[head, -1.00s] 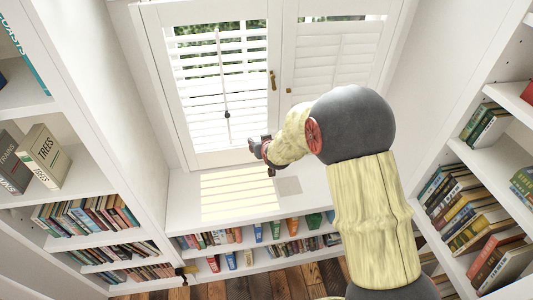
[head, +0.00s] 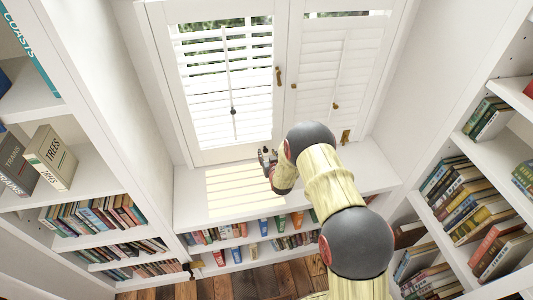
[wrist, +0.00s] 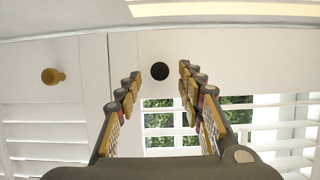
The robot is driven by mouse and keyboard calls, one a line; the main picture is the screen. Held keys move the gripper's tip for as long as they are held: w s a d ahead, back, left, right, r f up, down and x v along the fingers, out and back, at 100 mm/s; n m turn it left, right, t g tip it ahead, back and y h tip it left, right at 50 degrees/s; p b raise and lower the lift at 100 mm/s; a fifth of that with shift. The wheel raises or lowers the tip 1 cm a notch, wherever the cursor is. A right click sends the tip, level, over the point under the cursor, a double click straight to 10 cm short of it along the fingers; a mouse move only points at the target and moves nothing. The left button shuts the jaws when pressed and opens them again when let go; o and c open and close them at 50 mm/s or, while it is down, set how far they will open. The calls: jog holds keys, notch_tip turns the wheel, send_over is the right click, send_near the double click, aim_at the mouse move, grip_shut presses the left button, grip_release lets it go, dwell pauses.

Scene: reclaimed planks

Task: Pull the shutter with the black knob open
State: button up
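Two white louvred shutters stand side by side in the window. The left shutter (head: 228,80) carries a round black knob (wrist: 160,71) on its solid lower part, seen in the wrist view. The head view does not clearly show this knob; my gripper and arm cover that area. The right shutter (head: 320,65) has a brass knob, seen left in the wrist view (wrist: 53,76). Both shutters look closed. My gripper (head: 267,153) is near the bottom of the left shutter. In the wrist view my gripper (wrist: 157,76) is open, its fingers on either side of the black knob; contact cannot be told.
A white sill (head: 190,210) runs below the shutters, with a sunlit patch. White bookcases (head: 60,190) flank the window, and a low book row (head: 262,228) sits under the sill. A brass handle (head: 278,77) is at the shutters' meeting edge. Wooden floor (head: 240,283) shows below.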

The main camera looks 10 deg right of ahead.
jog(key=shift+x, duration=1.4)
jog(key=shift+c, duration=0.8)
jog(key=c, duration=0.7)
grip_shut()
